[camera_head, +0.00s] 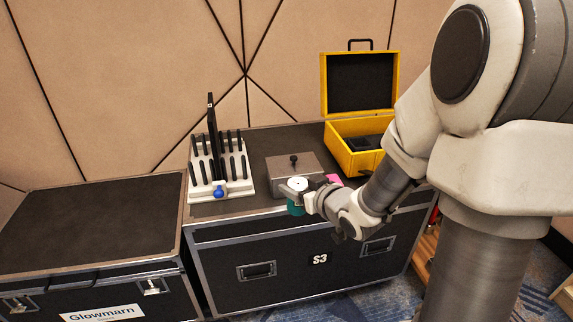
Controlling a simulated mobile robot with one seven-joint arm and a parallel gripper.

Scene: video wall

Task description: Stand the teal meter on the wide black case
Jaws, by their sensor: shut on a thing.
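The teal meter (295,208), with a round white top, is at the front edge of the S3 case in the camera_head view. My gripper (308,193) is shut on it from the right and hides part of it. I cannot tell whether the meter touches the case top. Two black cases with metal edges stand side by side: one marked Glowmarn (90,222) at left, with a bare top, and one marked S3 (290,262) in the middle. Which one is the wide black case is not clear from the picture.
On the S3 case stand a white rack (236,187) with black rods and a blue knob, a grey box (290,168) with a black knob, and an open yellow case (355,157). A pink piece (334,179) lies beside my gripper. The Glowmarn case top is free.

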